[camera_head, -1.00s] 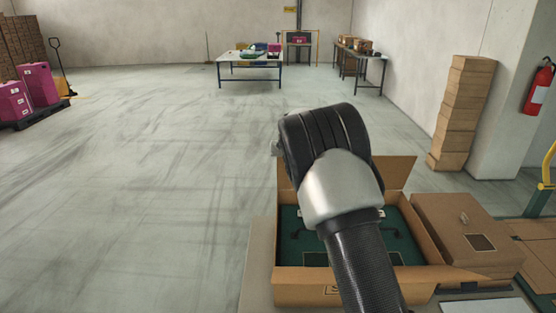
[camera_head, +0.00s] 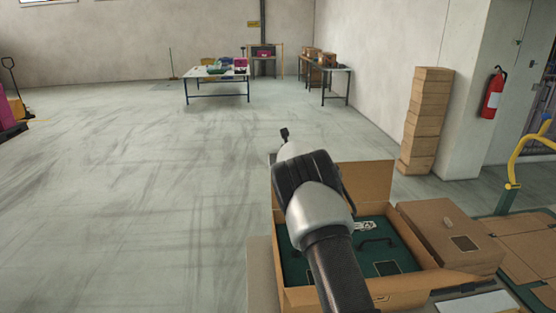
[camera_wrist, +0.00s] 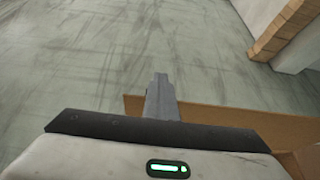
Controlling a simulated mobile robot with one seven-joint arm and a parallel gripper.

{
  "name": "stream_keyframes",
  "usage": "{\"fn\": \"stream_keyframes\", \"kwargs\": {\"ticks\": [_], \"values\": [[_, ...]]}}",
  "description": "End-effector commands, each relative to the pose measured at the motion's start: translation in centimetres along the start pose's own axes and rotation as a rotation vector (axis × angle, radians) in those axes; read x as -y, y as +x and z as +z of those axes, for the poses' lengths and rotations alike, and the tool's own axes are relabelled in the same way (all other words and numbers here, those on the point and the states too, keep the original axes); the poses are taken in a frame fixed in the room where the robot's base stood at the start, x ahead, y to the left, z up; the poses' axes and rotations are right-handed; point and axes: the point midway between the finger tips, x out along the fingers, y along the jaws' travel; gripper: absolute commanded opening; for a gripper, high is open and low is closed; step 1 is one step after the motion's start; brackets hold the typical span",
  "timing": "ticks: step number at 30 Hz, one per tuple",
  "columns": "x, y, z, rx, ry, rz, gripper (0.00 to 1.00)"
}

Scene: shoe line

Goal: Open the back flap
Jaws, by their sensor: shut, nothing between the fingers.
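The open cardboard box (camera_head: 432,287) stands at the lower middle of the head view, with a green case (camera_head: 377,242) inside. Its back flap (camera_head: 368,178) stands up at the far side, partly hidden by my arm. In the wrist view the flap (camera_wrist: 225,118) is a brown strip below and right of my fingers. In the head view the gripper is mostly hidden behind my wrist.
A closed brown carton (camera_head: 445,225) stands right of the open box. Tables (camera_head: 217,82) stand far back.

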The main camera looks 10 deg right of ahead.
Motion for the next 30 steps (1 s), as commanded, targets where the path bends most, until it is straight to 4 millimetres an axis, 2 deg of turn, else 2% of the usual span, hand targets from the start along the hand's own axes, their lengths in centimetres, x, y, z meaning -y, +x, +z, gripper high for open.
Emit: {"fn": "stream_keyframes", "kwargs": {"ticks": [1,6,9,16,30], "values": [[0.1,0.0,-0.1,-0.001,0.0,-0.001,0.08],[-0.1,0.0,-0.3,-0.004,0.0,0.001,0.37],[-0.1,0.0,-0.3,-0.005,0.001,0.002,0.5],[-0.1,0.0,-0.2,-0.004,0.001,0.001,0.5],[0.0,-0.1,1.6,-0.004,0.001,0.001,0.5]]}}
